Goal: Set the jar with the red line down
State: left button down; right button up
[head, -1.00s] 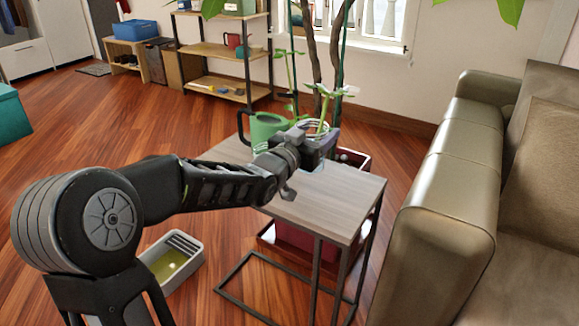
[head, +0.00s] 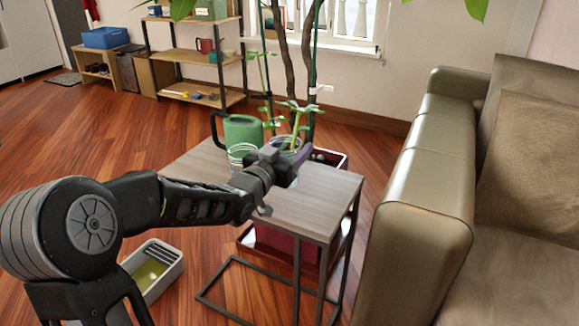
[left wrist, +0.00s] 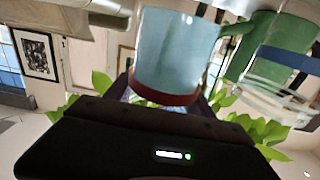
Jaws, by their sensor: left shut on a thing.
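My left gripper (head: 292,162) is over the small wood-topped side table (head: 320,203). It is shut on a clear glass jar (head: 289,143) with a green cutting in it. In the left wrist view, the held jar (left wrist: 172,48) is close in front of the jaws and shows a red line (left wrist: 165,94). The gripper hides the jar's lower part in the head view, so I cannot tell whether its base touches the tabletop. My right gripper is not in view.
Another glass jar (head: 241,154) stands left of the gripper; it shows a blue line in the left wrist view (left wrist: 285,62). A green watering can (head: 243,130) is behind it. Tall plant stems rise behind the table. The tabletop's front right is clear. A sofa (head: 420,200) stands right.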

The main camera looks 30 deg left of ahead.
pick_arm(q)
jog(key=shift+f+b, duration=0.8)
jog(key=shift+f, duration=1.65)
jog(key=shift+f, duration=0.15)
jog(key=shift+c, duration=1.8)
grip_release()
